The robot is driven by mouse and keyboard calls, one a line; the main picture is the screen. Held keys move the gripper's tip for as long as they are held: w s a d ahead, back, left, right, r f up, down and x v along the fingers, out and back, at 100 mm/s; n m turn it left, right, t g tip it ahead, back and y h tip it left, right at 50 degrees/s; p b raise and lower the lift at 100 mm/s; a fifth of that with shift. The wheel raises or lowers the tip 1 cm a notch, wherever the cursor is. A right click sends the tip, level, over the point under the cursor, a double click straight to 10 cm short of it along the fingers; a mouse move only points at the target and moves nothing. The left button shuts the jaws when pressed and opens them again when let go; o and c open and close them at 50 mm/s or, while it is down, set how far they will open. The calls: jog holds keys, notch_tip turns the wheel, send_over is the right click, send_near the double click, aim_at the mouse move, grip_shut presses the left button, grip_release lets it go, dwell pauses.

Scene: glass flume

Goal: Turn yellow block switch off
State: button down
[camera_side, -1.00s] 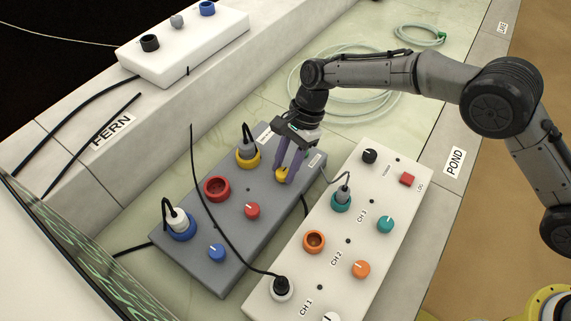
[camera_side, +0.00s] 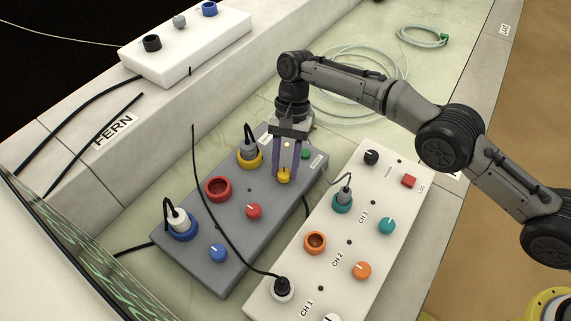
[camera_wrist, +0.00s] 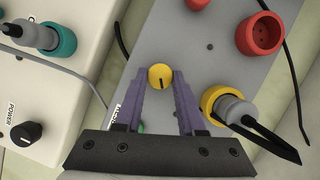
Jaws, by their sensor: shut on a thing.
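The yellow knob (camera_side: 284,176) is a small round switch on the grey block (camera_side: 232,225), and my gripper (camera_side: 287,174) is over it from above. In the wrist view the yellow knob (camera_wrist: 160,78) sits between the tips of my purple fingers (camera_wrist: 161,82), which are shut on it. A dark pointer line on the knob's face runs towards the gripper. The yellow socket (camera_side: 250,158) with a grey plug in it is beside the knob; it also shows in the wrist view (camera_wrist: 209,98).
The grey block also bears a red knob (camera_side: 253,210), a blue knob (camera_side: 218,253), a red socket (camera_side: 217,189) and a green part (camera_side: 306,154). A white block (camera_side: 330,240) with knobs and plugs stands close at the right. Black cables cross the grey block.

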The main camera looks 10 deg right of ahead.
aim_at(285, 178)
jog(key=shift+n, duration=0.3)
dwell(0.4)
jog(key=c, duration=0.5)
grip_release()
jog(key=shift+r, duration=0.1)
jog(key=shift+s+d+r, duration=0.1)
jog(key=shift+d+r, duration=0.05)
jog(key=shift+r, duration=1.6)
jog(key=shift+s+d+r, duration=0.25)
jog(key=shift+s+r, duration=0.05)
jog(key=shift+r, duration=0.15)
jog(key=shift+s+d+r, duration=0.25)
jog(key=shift+r, duration=0.15)
jog(key=s+d+r, duration=0.7)
jog(key=s+d, duration=0.1)
jog(key=s, duration=0.1)
jog(key=shift+d+r, duration=0.15)
jog(key=shift+r, duration=0.2)
